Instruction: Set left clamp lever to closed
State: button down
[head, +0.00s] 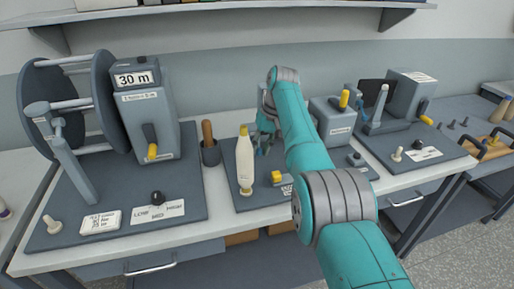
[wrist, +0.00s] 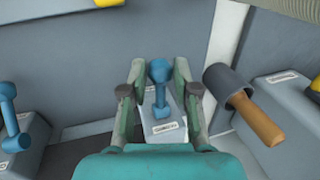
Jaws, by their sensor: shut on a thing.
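My gripper (wrist: 160,92) is in the wrist view with its two green fingers on either side of a blue clamp lever (wrist: 159,72), shut on it. The lever has a round knob and stands on a pale grey block (wrist: 162,118) with a small label. A second blue lever (wrist: 9,112) on a similar block is at the left edge of the wrist view. In the head view my gripper (head: 264,142) is low over the middle station, and the lever is too small and covered to make out there.
A dark cup (head: 210,153) with a wooden handle stands close by; it also shows in the wrist view (wrist: 228,82). A grey box (head: 333,123) stands to the right, a large reel (head: 68,95) far left.

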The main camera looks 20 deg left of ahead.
dwell(0.4)
jog(key=c, duration=0.9)
grip_release()
jog(key=shift+o, duration=0.2)
jog(key=v, duration=0.7)
jog(key=shift+r, duration=0.25)
jog(key=shift+d, duration=0.1)
